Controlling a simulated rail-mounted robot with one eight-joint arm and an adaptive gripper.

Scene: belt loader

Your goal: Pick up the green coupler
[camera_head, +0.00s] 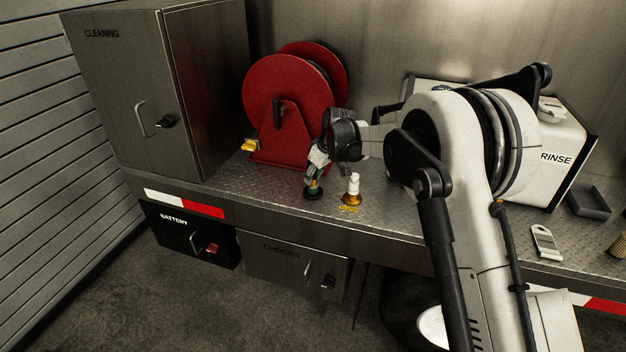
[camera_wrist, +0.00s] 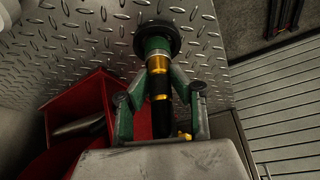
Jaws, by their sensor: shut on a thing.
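The green coupler (camera_head: 313,192) is near the front edge of the metal deck, with its dark round flange downward. In the wrist view the coupler (camera_wrist: 157,46) shows a green collar, a brass band and a black shaft. My gripper (camera_head: 315,177) reaches down onto it from above. In the wrist view the two fingers of my gripper (camera_wrist: 158,72) are closed on either side of the coupler around the brass band. I cannot tell whether the flange touches the deck.
A white-topped amber fitting (camera_head: 352,190) with a yellow label stands just right of the coupler. A red hose reel (camera_head: 290,105) is behind, the CLEANING cabinet (camera_head: 150,90) at left. The RINSE box (camera_head: 556,170), a grey tray (camera_head: 590,203) and a light tag (camera_head: 544,242) are at right.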

